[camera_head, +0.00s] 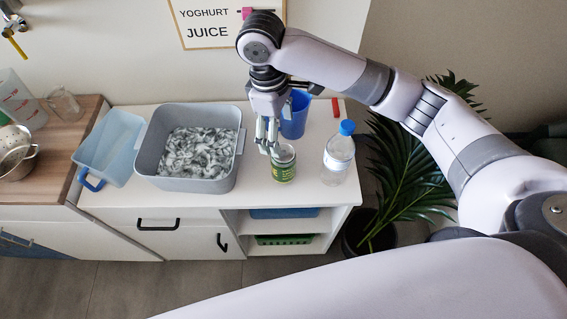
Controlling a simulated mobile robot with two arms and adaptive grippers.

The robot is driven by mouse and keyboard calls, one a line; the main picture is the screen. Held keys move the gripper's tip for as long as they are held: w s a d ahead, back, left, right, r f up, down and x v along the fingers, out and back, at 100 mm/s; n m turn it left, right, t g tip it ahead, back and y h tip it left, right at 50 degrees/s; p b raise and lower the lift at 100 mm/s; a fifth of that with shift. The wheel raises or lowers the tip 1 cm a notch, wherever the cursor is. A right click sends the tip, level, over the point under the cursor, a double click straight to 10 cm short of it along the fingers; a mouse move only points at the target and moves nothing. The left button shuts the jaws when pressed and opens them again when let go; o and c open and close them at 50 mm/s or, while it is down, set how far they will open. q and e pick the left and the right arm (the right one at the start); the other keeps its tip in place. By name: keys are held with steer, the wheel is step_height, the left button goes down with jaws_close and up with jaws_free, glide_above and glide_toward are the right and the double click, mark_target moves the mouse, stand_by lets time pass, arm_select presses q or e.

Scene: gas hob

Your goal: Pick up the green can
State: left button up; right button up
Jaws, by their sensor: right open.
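A green can (284,166) with a pale label stands upright on the white counter (308,190), between a grey tub and a water bottle. My right arm reaches in from the right. My right gripper (268,146) is open and points down at the can's upper left. Its fingertips are very close to the can's rim; I cannot tell whether they touch it. The gripper hides a small part of the can's top left. My left gripper is not in view.
A grey tub (143,166) with grey shredded material stands left of the can. A clear bottle (338,160) with a blue cap stands close on its right. A blue cup (296,118) is behind. A light-blue container (108,140) is further left. A plant (405,185) stands beyond the counter's right edge.

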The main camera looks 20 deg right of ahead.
mark_target(283, 152)
steer(key=f, duration=0.6)
steer(key=d+f, duration=0.1)
steer(key=f, duration=0.2)
steer(key=shift+s+f+p, duration=0.35)
steer(key=shift+p, duration=0.05)
step_height(283, 152, down, 4)
steer(key=shift+s+f+p, duration=0.1)
steer(key=shift+p, duration=0.55)
steer(key=shift+d+f, duration=0.1)
steer(key=shift+f, duration=0.4)
steer(key=shift+c, duration=0.6)
steer(key=c, duration=1.5)
